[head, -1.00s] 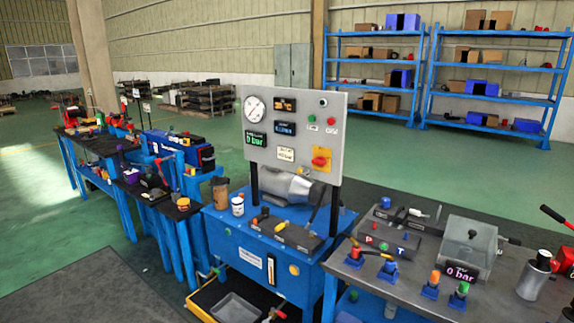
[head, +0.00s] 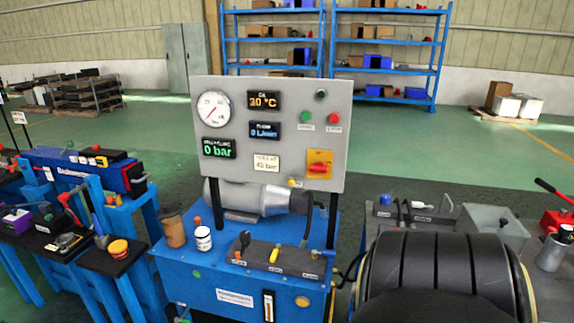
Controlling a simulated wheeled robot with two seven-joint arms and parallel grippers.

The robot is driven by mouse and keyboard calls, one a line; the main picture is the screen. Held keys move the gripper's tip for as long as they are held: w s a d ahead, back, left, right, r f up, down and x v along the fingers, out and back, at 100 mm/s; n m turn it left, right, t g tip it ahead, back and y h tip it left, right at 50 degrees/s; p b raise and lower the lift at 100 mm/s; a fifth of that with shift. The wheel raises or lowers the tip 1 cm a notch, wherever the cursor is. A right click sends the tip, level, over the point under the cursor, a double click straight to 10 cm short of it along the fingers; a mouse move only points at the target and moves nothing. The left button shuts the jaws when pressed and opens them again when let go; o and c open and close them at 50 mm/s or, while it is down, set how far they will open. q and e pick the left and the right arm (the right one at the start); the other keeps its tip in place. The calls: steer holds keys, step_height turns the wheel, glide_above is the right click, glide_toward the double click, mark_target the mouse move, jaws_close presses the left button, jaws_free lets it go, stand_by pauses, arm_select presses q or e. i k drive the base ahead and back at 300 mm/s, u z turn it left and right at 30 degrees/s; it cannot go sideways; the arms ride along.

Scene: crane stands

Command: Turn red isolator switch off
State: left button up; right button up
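The red isolator switch (head: 319,168) sits on a yellow plate at the lower right of the grey upright control panel (head: 238,172). Its red handle appears to lie roughly crosswise, though it is small in the view. Nothing touches the switch. Neither of my grippers shows in the head view. A dark ribbed part of my own arm fills the lower right and hides part of the right-hand bench.
The panel stands on a blue hydraulic unit (head: 185,280) holding a brown cup (head: 173,227), a white jar (head: 203,239) and a lever block (head: 275,258). A gauge (head: 213,108) and displays share the panel.

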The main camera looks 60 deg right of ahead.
mark_target(318, 166)
steer(key=z, duration=0.95)
steer(key=i, duration=1.2)
steer(key=z, duration=1.15)
